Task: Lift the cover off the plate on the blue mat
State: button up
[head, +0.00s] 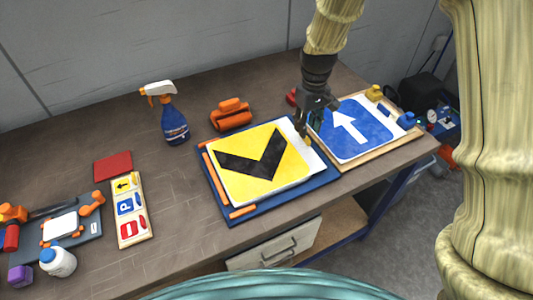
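The blue mat (333,176) lies on the bench in the middle of the head view. A square yellow cover with a black chevron (285,174) lies flat on it, over what looks like a white plate (316,154). A white strip shows along the right side of the yellow face. My gripper (304,136) points down at the upper right edge of this sign. Its fingertips are small and dark here, and I cannot tell whether they touch the cover or hold anything.
A blue arrow sign (365,145) on a wooden board is close to the right. Orange strips (243,212) lie along the mat's edges. A spray bottle (172,122) and orange object (231,114) stand behind. A sign strip (129,209) lies left; bench between is clear.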

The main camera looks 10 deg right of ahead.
jog(key=shift+w+a+f+p, duration=0.15)
jog(key=shift+f+p, duration=0.45)
jog(key=shift+f, duration=1.5)
jog(key=shift+c, duration=0.2)
grip_shut()
